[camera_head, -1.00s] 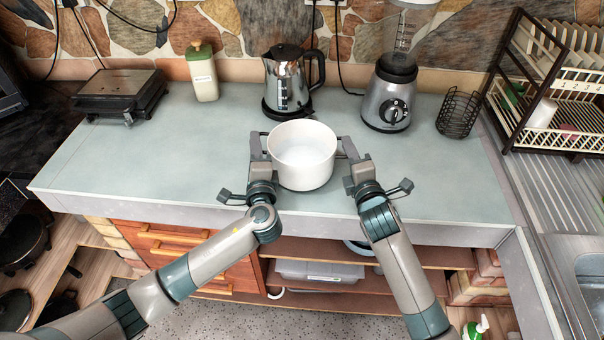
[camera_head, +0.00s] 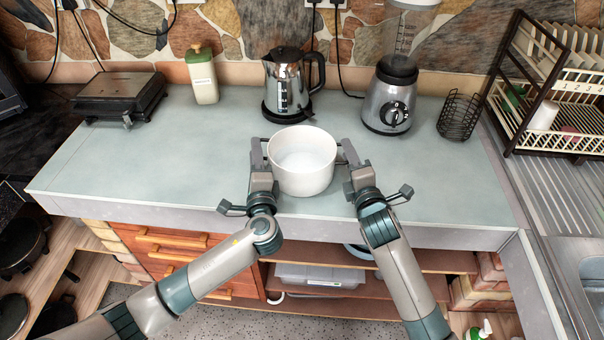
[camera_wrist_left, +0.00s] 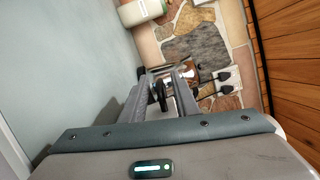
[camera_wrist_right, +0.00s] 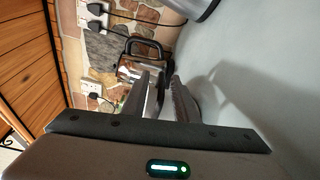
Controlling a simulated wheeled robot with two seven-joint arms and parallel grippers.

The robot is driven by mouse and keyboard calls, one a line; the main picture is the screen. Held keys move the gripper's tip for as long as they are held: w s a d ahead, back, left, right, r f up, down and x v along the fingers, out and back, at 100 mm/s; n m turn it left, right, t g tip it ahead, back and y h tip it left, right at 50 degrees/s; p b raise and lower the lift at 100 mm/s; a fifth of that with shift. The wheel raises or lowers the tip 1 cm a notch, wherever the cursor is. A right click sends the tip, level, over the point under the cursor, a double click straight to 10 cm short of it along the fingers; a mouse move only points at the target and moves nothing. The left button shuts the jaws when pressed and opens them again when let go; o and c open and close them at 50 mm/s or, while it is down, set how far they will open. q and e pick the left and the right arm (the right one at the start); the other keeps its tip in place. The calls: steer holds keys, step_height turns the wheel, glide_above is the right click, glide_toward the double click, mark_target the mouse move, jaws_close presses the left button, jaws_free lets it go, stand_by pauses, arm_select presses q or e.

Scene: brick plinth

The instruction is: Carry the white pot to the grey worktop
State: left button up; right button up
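The white pot (camera_head: 302,178) is upright and empty in the middle of the head view, over the front part of the grey worktop (camera_head: 180,165). I cannot tell whether its base touches the top. My left gripper (camera_head: 262,152) is shut on the handle at the pot's left side. My right gripper (camera_head: 346,153) is shut on the handle at its right side. In the left wrist view the fingers (camera_wrist_left: 160,98) have a dark handle between them. The right wrist view shows the same between its fingers (camera_wrist_right: 160,95). The pot's body is mostly hidden in both wrist views.
A kettle (camera_head: 287,85) stands just behind the pot, and a blender (camera_head: 388,105) behind it to the right. A wire holder (camera_head: 459,116), dish rack (camera_head: 560,140) and sink are at right. A grill (camera_head: 120,95) and green-capped bottle (camera_head: 203,80) are back left. The worktop's left middle is clear.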

arm_select(q)
steer(key=v, duration=1.1)
arm_select(e)
steer(key=shift+s, duration=0.15)
steer(key=v, duration=1.1)
steer(key=shift+s, duration=0.35)
steer(key=shift+s+d+f, duration=0.1)
